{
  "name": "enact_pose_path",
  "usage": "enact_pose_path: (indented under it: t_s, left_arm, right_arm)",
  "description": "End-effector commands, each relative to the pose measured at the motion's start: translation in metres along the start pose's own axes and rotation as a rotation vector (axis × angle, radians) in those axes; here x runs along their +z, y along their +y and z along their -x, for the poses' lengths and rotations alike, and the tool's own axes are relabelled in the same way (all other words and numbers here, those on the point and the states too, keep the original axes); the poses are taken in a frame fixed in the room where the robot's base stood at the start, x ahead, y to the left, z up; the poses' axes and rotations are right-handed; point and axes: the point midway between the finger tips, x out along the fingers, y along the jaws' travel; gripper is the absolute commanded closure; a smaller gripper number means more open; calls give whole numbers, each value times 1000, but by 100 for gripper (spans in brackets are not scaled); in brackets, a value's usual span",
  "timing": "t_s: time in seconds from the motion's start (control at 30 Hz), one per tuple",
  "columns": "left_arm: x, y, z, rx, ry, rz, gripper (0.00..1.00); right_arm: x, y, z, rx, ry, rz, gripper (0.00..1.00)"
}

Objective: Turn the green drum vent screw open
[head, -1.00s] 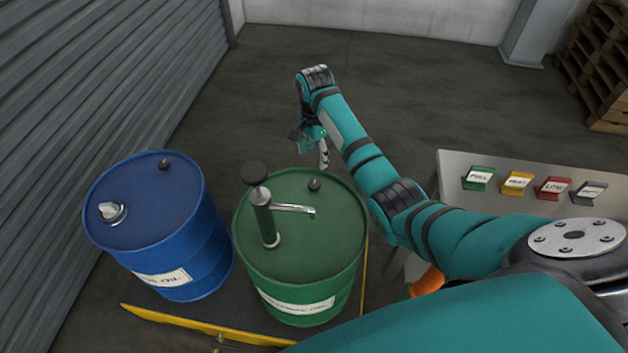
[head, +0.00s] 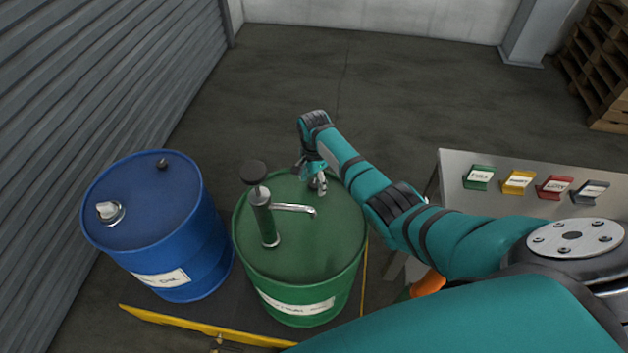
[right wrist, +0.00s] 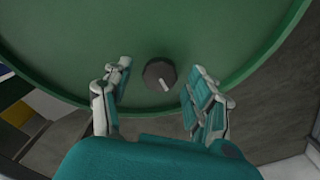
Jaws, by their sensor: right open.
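The green drum (head: 300,265) stands with a hand pump (head: 263,215) on its lid. The vent screw (right wrist: 160,74) is a dark round knob with a pale mark on the drum's lid near the rim, seen in the right wrist view. In the head view my gripper hides it. My right gripper (head: 318,188) is over that part of the lid, and in the right wrist view its open fingers (right wrist: 152,90) stand on either side of the knob, apart from it. My left gripper is not in view.
A blue drum (head: 145,205) with a silver cap (head: 110,212) and a small dark knob stands left of the green drum. A yellow-edged platform (head: 200,328) lies under them. A grey table (head: 520,205) with several coloured labelled cards is at the right. Wooden pallets (head: 600,65) stand behind.

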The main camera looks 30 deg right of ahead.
Motion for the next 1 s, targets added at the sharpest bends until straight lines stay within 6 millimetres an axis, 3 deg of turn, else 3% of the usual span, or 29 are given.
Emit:
enact_pose_path:
  t_s: [0.07,0.43,0.77,1.0]
  left_arm:
    - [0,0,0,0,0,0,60]
    - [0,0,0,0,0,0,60]
    - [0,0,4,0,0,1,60]
    - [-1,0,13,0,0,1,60]
  right_arm:
    - [0,0,0,0,0,0,48]
    - [0,0,0,0,0,-1,97]
    - [0,0,1,1,-1,45,97]
    - [1,0,2,2,-2,192,97]
